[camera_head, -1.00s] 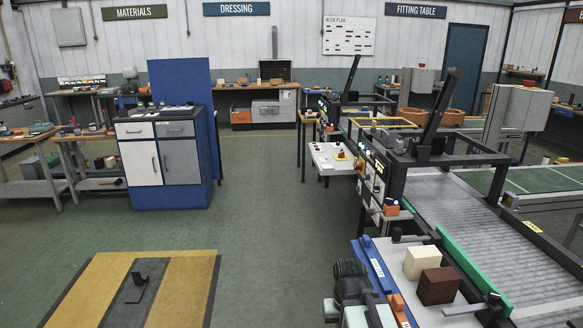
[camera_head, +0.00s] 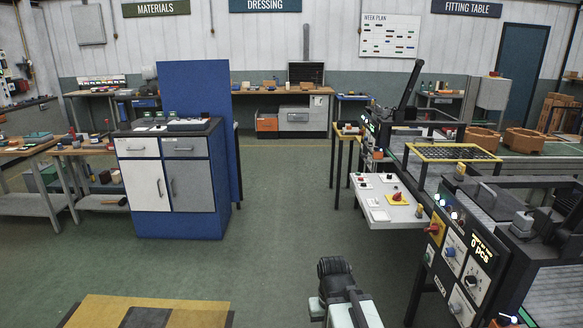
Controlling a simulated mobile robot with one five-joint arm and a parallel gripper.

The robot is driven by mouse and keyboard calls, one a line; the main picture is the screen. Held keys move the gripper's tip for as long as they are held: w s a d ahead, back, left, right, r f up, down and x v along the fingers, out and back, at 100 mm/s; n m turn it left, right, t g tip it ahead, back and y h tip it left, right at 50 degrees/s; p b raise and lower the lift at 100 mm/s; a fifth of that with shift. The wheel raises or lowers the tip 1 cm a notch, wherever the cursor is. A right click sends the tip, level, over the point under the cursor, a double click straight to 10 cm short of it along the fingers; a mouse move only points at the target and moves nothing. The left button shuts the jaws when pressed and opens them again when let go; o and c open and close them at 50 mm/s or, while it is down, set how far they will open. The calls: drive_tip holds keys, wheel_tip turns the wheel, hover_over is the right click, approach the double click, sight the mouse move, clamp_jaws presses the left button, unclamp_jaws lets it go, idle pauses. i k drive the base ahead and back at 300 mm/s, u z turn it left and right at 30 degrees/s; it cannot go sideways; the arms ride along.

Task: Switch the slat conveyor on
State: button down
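The slat conveyor, with grey slats (camera_head: 556,298), is cut off at the lower right. A black control panel (camera_head: 462,262) on its near side carries round knobs, a red switch on a yellow plate (camera_head: 436,229), lit lamps and a display (camera_head: 462,247) reading "0 pcs". Labels are too small to read.
A blue cabinet (camera_head: 183,227) with white and grey doors stands at left. A yellow and dark floor mat (camera_head: 190,312) lies at lower left. Green floor (camera_head: 285,215) is clear between cabinet and conveyor. Orange-brown boxes (camera_head: 523,141) stand at the far right.

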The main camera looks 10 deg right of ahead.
sight(396, 197)
drive_tip(key=i, duration=2.5)
drive_tip(key=z, duration=0.1)
